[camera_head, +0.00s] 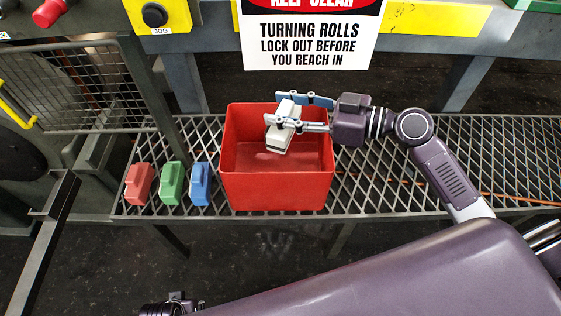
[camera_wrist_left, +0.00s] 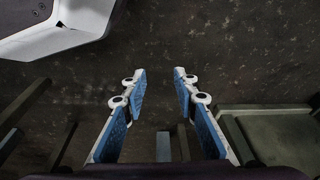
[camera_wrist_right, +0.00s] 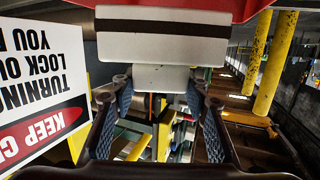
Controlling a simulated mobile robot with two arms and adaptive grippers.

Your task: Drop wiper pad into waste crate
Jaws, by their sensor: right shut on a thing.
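The wiper pad (camera_head: 278,139) is a pale grey-white block, held tilted over the open mouth of the waste crate. It also shows in the right wrist view (camera_wrist_right: 160,48), with a dark stripe across it. My right gripper (camera_head: 288,108) is shut on the pad, with a finger on either side. The waste crate (camera_head: 277,192) is a red open box on the grating shelf; the part of its floor that shows looks empty. My left gripper (camera_wrist_left: 160,72) is open and empty over dark floor in the left wrist view; only a bit of that arm shows low in the head view.
A red block (camera_head: 139,184), a green block (camera_head: 172,183) and a blue block (camera_head: 201,184) stand on the grating left of the crate. A warning sign (camera_head: 312,35) hangs behind it. The metal grating (camera_head: 400,185) is clear right of the crate, below my right arm.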

